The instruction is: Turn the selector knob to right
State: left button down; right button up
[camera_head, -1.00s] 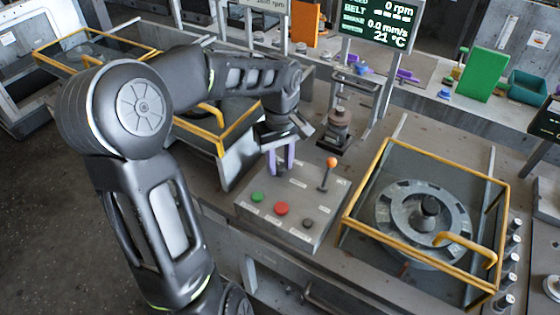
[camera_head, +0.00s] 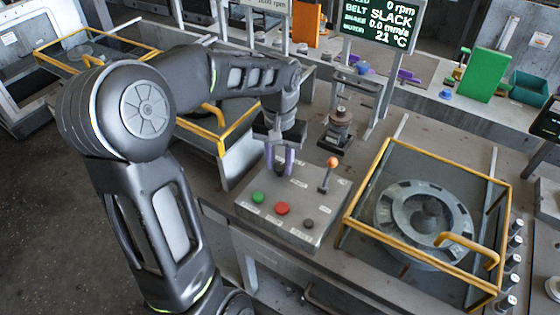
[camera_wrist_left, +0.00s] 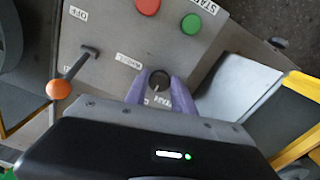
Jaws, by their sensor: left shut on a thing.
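The selector knob (camera_wrist_left: 159,79) is a small dark round knob on the grey control panel (camera_head: 255,212). In the left wrist view it sits between the two purple fingers of my left gripper (camera_wrist_left: 156,90), which are shut on it. A short pale mark shows on its face. In the head view my left gripper (camera_head: 280,168) reaches down onto the panel's back left part, and its fingers mostly hide the knob. Labels lie beside the knob, but I cannot read them surely. My right gripper is in neither view.
The panel also bears a green button (camera_head: 258,197), a red button (camera_head: 282,209), a dark knob (camera_head: 308,224) and a lever with an orange ball (camera_head: 333,162). A yellow-framed guard (camera_head: 350,215) stands to the right. A display (camera_head: 380,22) stands behind.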

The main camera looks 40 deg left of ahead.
aim_at(279, 167)
pick_arm(q)
jog(key=shift+m, duration=1.3)
jog(key=c, duration=1.1)
grip_release()
jog(key=shift+o, duration=0.2)
notch_tip(279, 167, up, 8)
jog(key=shift+f+b, duration=0.1)
jog(key=shift+b, duration=0.25)
